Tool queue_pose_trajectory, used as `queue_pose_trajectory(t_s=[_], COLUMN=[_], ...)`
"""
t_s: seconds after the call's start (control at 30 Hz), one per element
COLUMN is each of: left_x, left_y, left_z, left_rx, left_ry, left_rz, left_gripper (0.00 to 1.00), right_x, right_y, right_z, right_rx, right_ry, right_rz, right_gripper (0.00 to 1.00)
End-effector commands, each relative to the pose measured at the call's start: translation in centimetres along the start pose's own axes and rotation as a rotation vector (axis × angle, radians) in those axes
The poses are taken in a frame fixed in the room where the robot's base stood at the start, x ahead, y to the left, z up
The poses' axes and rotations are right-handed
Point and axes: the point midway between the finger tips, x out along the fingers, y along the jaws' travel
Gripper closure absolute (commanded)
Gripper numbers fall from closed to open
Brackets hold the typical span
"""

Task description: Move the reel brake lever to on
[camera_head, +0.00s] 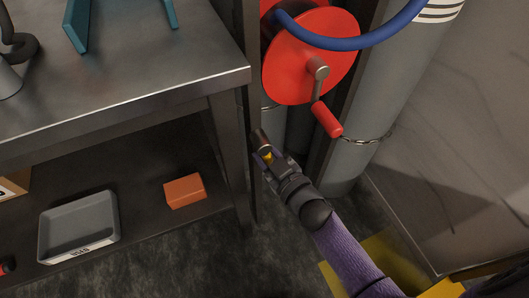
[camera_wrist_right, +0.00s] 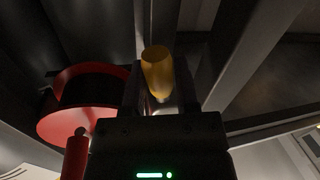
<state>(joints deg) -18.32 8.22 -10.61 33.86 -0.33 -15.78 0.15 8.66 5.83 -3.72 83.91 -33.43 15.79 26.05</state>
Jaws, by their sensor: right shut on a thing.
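The red reel (camera_head: 290,72) stands beside the bench post, with a crank and red crank grip (camera_head: 327,120) on its face. My right gripper (camera_head: 265,155) is low and left of the crank, close to the post. It is shut on a yellow grip (camera_wrist_right: 157,72), which I take to be the reel brake lever's handle. A bit of yellow also shows between the fingers in the head view. The lever's pivot and any on or off marks cannot be made out. In the wrist view the reel (camera_wrist_right: 75,118) is at the left. My left gripper is not in view.
The metal bench (camera_head: 150,75) fills the left, its leg close to my right gripper. Its lower shelf holds a grey tray (camera_head: 45,240) and an orange block (camera_head: 185,190). A blue hose (camera_head: 350,42) loops over the reel. A grey cylinder (camera_head: 385,85) stands to the right.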

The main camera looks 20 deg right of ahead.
Motion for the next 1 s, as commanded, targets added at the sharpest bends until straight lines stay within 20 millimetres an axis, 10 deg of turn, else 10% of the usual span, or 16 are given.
queue_pose_trajectory(t_s=[1.0], left_x=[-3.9], left_y=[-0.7], left_z=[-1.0], left_rx=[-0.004], left_ry=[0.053], left_rz=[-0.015], left_gripper=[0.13], right_x=[-0.5], right_y=[2.6], right_z=[-0.9], right_rx=[-0.655], right_ry=[-0.132], right_rz=[0.002], right_gripper=[1.00])
